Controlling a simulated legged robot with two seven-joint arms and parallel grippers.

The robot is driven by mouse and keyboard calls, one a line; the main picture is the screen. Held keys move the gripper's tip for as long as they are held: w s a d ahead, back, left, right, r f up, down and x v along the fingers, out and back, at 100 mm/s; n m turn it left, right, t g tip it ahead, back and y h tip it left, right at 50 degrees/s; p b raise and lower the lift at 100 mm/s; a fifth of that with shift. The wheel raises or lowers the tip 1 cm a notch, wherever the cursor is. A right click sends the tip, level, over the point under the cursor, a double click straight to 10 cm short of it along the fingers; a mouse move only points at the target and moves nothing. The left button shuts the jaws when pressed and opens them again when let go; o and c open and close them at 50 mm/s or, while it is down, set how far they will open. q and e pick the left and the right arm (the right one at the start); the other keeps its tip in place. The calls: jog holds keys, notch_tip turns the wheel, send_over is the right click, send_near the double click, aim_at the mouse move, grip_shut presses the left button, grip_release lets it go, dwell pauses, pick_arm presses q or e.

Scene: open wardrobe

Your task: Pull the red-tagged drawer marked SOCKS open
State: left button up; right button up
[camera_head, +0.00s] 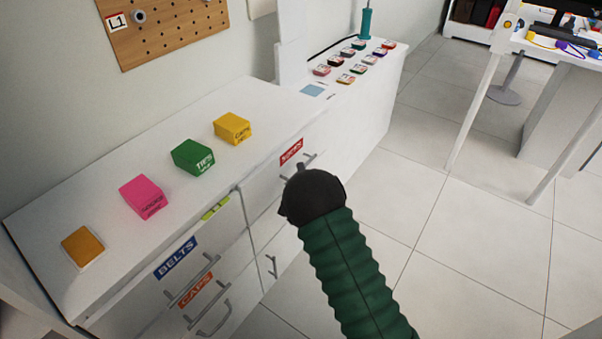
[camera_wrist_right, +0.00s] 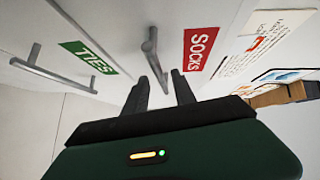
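The red SOCKS tag (camera_head: 291,151) is on the upper drawer front at the right part of the white cabinet. In the wrist view the SOCKS tag (camera_wrist_right: 201,50) is beside a grey bar handle (camera_wrist_right: 152,52). That drawer looks shut. My right gripper (camera_wrist_right: 160,88) has its two dark fingers apart, with the near end of the handle showing between their tips. I cannot tell whether they touch it. In the head view my dark wrist and green sleeve cover most of the right gripper and part of the handle (camera_head: 305,160). My left gripper is not in view.
A green TIES tag (camera_wrist_right: 88,57) and its handle (camera_wrist_right: 55,75) are nearby. BELTS (camera_head: 176,258) and CAPS (camera_head: 195,291) drawers are lower left. Pink (camera_head: 143,197), green (camera_head: 192,157) and yellow (camera_head: 232,128) boxes stand on the cabinet top (camera_head: 90,205).

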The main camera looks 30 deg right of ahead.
jog(key=shift+x, duration=1.5)
jog(key=shift+c, duration=0.4)
grip_shut()
jog(key=shift+s+a+f, duration=0.1)
jog(key=shift+f, duration=0.05)
